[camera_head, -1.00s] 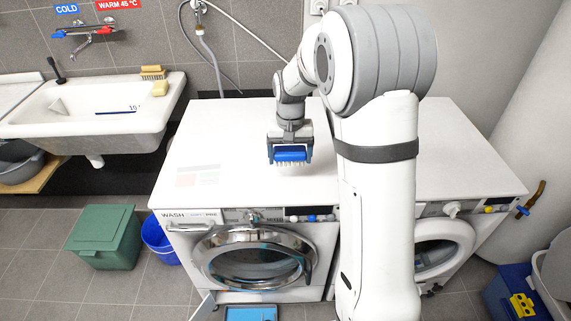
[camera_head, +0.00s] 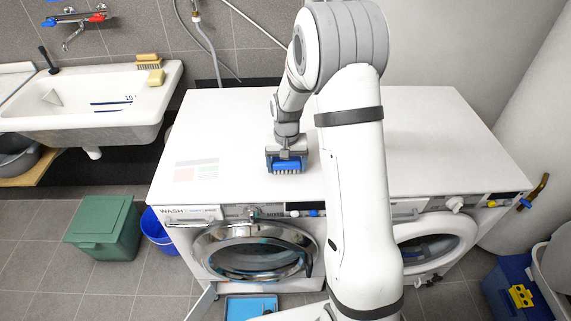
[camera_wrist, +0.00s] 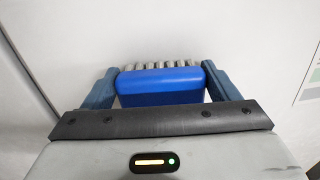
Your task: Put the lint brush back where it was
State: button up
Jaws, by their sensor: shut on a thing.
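The lint brush (camera_head: 287,166) has a blue back and a row of pale bristles that point down in the head view. My gripper (camera_head: 287,160) is shut on it, just above or at the white top of the washing machine (camera_head: 215,130); I cannot tell whether the bristles touch. In the wrist view the blue back of the brush (camera_wrist: 160,85) sits between my two fingers (camera_wrist: 158,88), with the bristles on its far side.
A printed label (camera_head: 196,170) lies on the washer top, left of the brush. The dryer (camera_head: 430,150) stands to the right, partly behind my arm. The washer door (camera_head: 252,252) is at the front. A sink (camera_head: 85,110) with a brush and soap stands at left. A green bin (camera_head: 104,227) and blue bucket (camera_head: 157,230) are on the floor.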

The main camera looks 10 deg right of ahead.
aim_at(287, 163)
jog(key=shift+f, duration=0.3)
jog(key=o, duration=0.9)
notch_tip(287, 163, up, 11)
jog(key=shift+r+b, duration=0.1)
jog(key=shift+b, duration=0.3)
jog(key=s+r+n+t, duration=0.1)
jog(key=s+r, duration=0.7)
jog(key=s, duration=0.8)
jog(key=s+t, duration=0.1)
jog(key=s, duration=0.4)
jog(key=s+n+t, duration=0.1)
jog(key=s, duration=0.4)
jog(key=shift+a+r, duration=0.1)
jog(key=shift+r, duration=0.15)
